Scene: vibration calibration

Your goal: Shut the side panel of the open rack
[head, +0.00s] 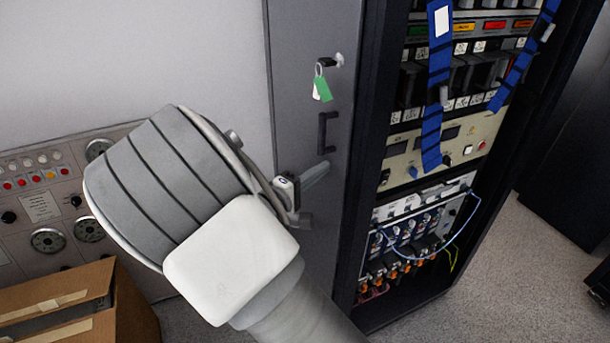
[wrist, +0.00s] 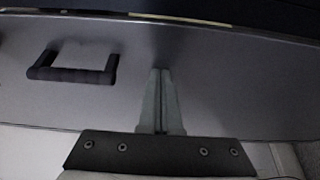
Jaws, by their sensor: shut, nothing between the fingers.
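The open rack (head: 375,110) stands right of centre in the head view, its front showing instruments and cables. Its grey side panel (head: 300,90) stands at the rack's left side, with a dark handle (head: 327,132) and a lock with a green-tagged key (head: 322,86) above it. My gripper (head: 322,170) is shut and empty, its fingers in front of the panel just below the handle. In the wrist view, the shut fingertips (wrist: 161,72) point at the panel (wrist: 230,85), with the handle (wrist: 72,75) to their left. Whether they touch the panel I cannot tell.
A grey console (head: 40,200) with knobs and lamps stands at the left by the wall. A cardboard box (head: 125,315) stands at the lower left. Blue straps (head: 437,100) hang on the rack front. A dark cabinet (head: 570,170) stands at the right; carpeted floor (head: 490,270) lies between.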

